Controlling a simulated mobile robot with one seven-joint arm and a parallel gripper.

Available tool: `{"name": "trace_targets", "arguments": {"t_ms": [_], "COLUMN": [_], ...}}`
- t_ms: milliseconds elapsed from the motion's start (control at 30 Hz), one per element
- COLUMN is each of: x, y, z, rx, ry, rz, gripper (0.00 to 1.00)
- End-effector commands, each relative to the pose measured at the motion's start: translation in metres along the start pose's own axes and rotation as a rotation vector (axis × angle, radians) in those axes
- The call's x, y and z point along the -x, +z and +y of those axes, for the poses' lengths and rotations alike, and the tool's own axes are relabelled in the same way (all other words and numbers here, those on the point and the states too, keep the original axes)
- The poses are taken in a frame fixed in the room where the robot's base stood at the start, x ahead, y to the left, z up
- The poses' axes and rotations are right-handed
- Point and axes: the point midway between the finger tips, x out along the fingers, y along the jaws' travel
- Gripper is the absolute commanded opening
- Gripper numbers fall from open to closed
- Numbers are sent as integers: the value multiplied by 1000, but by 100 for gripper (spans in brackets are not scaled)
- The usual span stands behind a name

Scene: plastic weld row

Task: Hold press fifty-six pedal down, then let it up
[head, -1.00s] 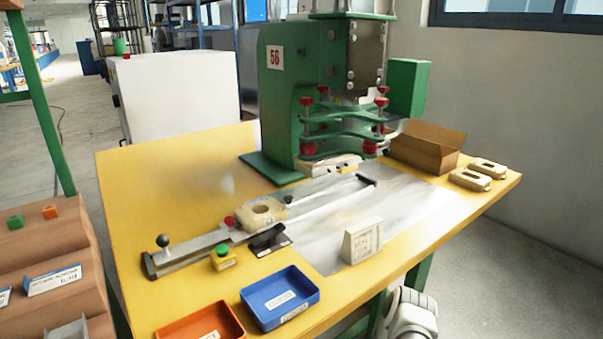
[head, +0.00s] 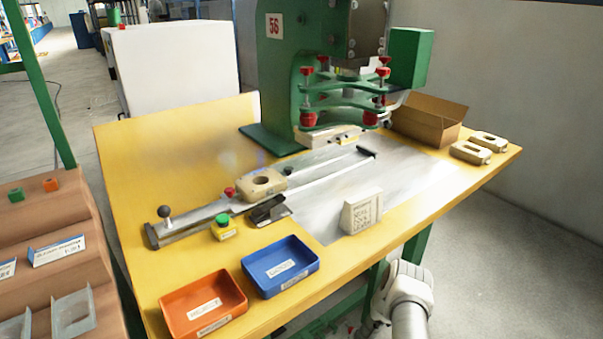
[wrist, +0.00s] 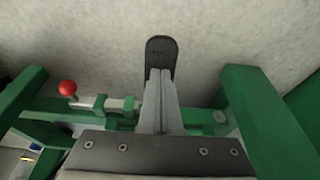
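The green press (head: 285,85) marked 56 stands at the back of the yellow table. In the wrist view a black pedal (wrist: 161,48) lies low over the grey floor, between green frame legs. My gripper (wrist: 160,73) has its two grey fingers together, with nothing seen between them. The fingertips overlap the near part of the pedal in the wrist view. I cannot tell whether they touch it or whether it is pressed down. In the head view the table hides my gripper and the pedal; only my arm shows beside the table's front edge.
A red-knobbed lever (wrist: 68,88) sits left of the fingers. Green legs (wrist: 255,110) flank them. On the table are a slide rail (head: 200,217) carrying a beige part (head: 262,183), a green button (head: 222,221), a blue tray (head: 312,262) and an orange tray (head: 232,284).

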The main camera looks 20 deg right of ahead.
Motion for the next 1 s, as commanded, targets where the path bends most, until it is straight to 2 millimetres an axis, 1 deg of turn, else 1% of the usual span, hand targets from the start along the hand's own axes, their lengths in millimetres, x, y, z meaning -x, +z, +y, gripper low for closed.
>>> {"name": "trace_targets", "arguments": {"t_ms": [1000], "x": [-50], "y": [17], "z": [-1], "rx": [-1], "ry": [-1], "rz": [-2], "gripper": [0]}}
